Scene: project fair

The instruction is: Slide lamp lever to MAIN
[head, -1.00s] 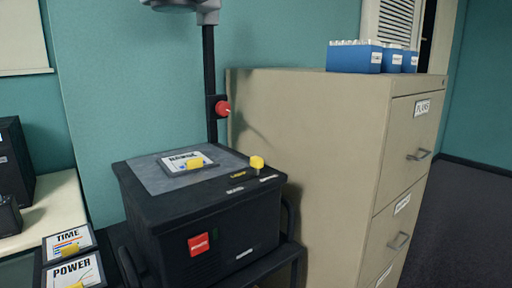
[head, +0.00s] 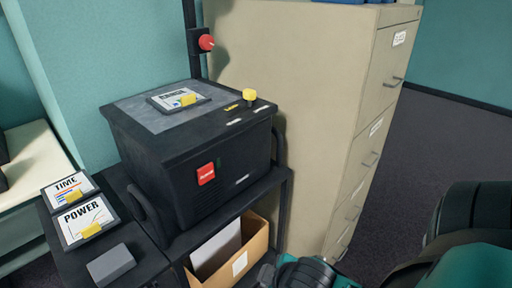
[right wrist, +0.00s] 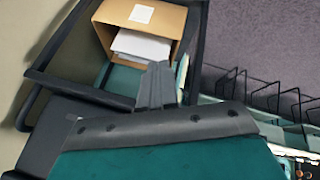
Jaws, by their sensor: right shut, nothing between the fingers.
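The black overhead projector (head: 190,160) stands on a dark cart in the head view. A yellow knob (head: 249,95), which looks like the lamp lever, stands up at the right of its top. Small labels lie around the knob, too small to read, so I cannot tell its setting. My right gripper (right wrist: 158,70) shows in the right wrist view with its fingers together and empty. Below the fingers' tips in that view are the cart's lower shelf and a cardboard box. My right arm shows at the lower right of the head view, apart from the projector. My left gripper is out of view.
A beige filing cabinet (head: 300,110) stands close behind and right of the projector. A cardboard box (head: 252,250) with papers sits on the cart's lower shelf. TIME (head: 69,190) and POWER (head: 84,220) cards lie left. Open carpet (head: 440,130) lies to the right.

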